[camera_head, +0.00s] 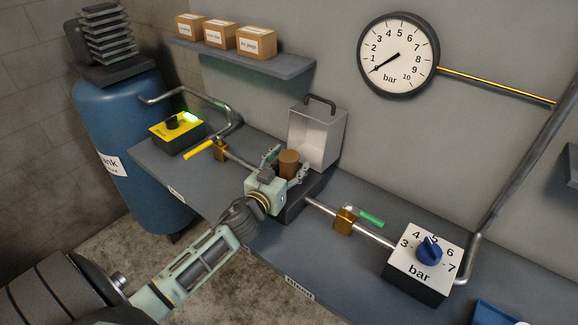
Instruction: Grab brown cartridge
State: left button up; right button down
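My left gripper (288,158) reaches in from the lower left, with one finger on each side of the cartridge. The gripper body hides the cartridge's lower part and much of the dark base (296,205) under it. I cannot tell whether the fingers touch the cartridge. My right gripper is not in view.
A pipe with a yellow-handled valve (200,150) lies left, and a green-handled valve (370,215) right. A white regulator box with a blue knob (430,250) stands right. A yellow switch box (177,130) and blue tank (135,150) are left.

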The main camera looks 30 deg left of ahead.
pick_arm(q)
jog(key=c, duration=1)
